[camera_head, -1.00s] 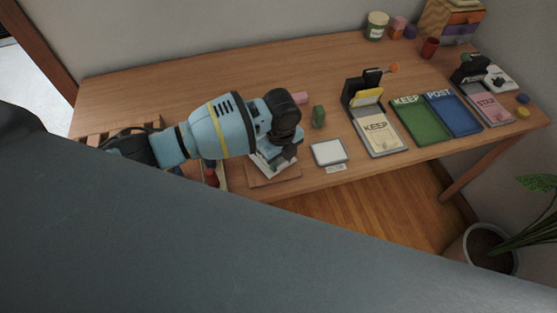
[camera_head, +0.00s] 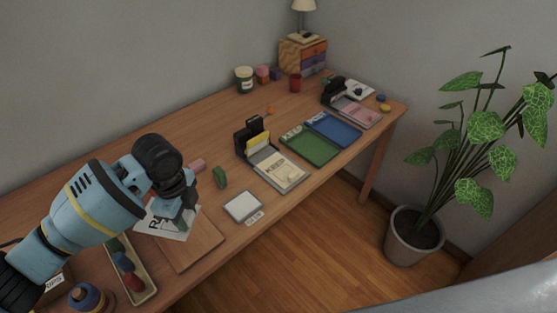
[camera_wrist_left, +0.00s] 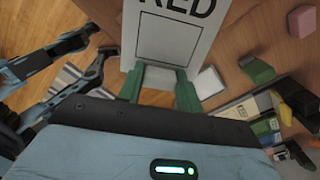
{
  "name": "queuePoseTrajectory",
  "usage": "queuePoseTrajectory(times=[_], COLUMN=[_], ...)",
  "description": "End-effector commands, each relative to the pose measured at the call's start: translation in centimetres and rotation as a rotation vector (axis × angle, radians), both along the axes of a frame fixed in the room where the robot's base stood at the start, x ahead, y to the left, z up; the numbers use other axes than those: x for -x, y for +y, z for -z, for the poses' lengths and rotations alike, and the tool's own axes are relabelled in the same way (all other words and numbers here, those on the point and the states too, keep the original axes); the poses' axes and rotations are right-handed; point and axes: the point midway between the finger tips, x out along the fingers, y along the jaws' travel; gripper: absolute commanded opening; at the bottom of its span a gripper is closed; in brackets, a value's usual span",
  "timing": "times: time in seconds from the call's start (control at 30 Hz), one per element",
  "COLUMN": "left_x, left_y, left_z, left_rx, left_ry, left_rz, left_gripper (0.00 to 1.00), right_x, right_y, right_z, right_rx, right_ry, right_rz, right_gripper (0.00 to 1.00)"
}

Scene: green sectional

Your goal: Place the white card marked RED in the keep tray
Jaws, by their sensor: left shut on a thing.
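The white card marked RED (camera_wrist_left: 172,40) is in my left gripper (camera_wrist_left: 160,85), between its green fingers in the left wrist view. In the head view the card (camera_head: 151,224) shows partly, with its R readable and the rest behind my gripper (camera_head: 184,217). The card is over or beside a wooden board near the table's front edge; I cannot tell whether it touches the board. The green keep tray (camera_head: 312,150) lies flat to the right, labelled KEEP at its back edge, and looks empty.
The blue POST tray (camera_head: 335,128) adjoins the keep tray. Left of them stand a stamp with a KEEP plate (camera_head: 279,172), a white pad (camera_head: 243,207) and a green block (camera_head: 220,177). A wooden board (camera_head: 190,252) and an ink-bottle tray (camera_head: 143,288) are near my left gripper.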

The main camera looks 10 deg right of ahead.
Motion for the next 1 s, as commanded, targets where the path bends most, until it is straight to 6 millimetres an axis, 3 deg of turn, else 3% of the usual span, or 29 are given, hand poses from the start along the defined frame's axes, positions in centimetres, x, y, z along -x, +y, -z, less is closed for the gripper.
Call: queuePoseTrajectory(times=[0.4, 1.0], left_x=[2.5, 7.8], left_y=[2.6, 6.0], left_z=[-3.9, -8.2], left_rx=[0.019, 0.01], left_ry=[-0.005, 0.01], left_rz=[-0.725, -1.717], left_gripper=[0.11, 0.11], right_x=[0.0, -0.1], right_y=[0.2, 0.2], right_z=[0.0, -0.1], right_rx=[-0.005, -0.005], right_ry=[0.0, -0.001], right_rz=[0.005, 0.005], right_gripper=[0.36, 0.36])
